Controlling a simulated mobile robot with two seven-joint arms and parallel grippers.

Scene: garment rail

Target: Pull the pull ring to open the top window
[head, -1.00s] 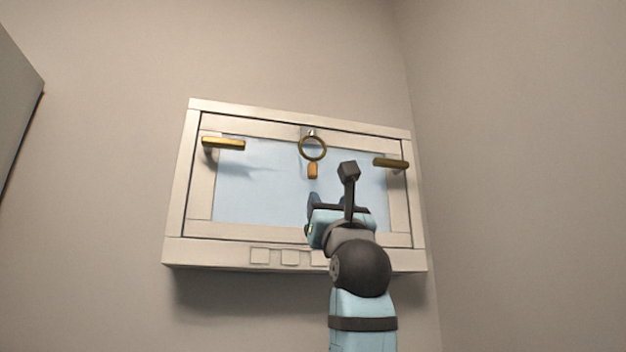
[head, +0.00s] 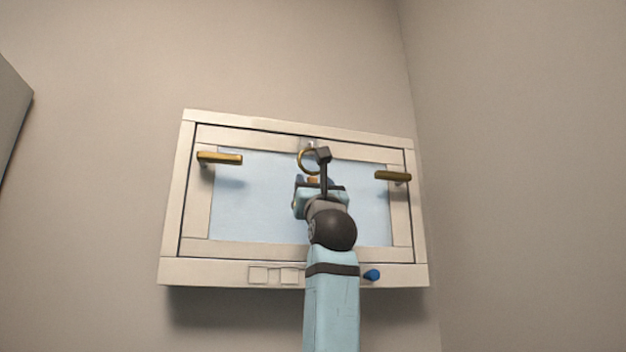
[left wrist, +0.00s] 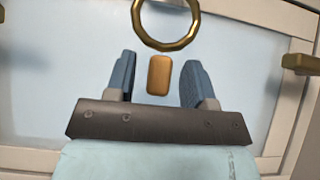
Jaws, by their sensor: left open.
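The top window (head: 265,210) is a pale frame with a light blue pane, high on the wall, and it looks shut. The brass pull ring (head: 302,160) hangs at its top middle, partly hidden behind my gripper. In the left wrist view the ring (left wrist: 165,46) shows just beyond the fingertips, with an orange tab (left wrist: 159,75) below it. My left gripper (head: 312,181) is open. In the left wrist view, the tab appears between its two blue fingers (left wrist: 158,75); I cannot tell how deep it sits. My right gripper is out of view.
Brass handles stick out at the window's left (head: 220,159) and right (head: 392,176). A wall corner is close on the right. A grey panel edge (head: 14,105) is at the far left.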

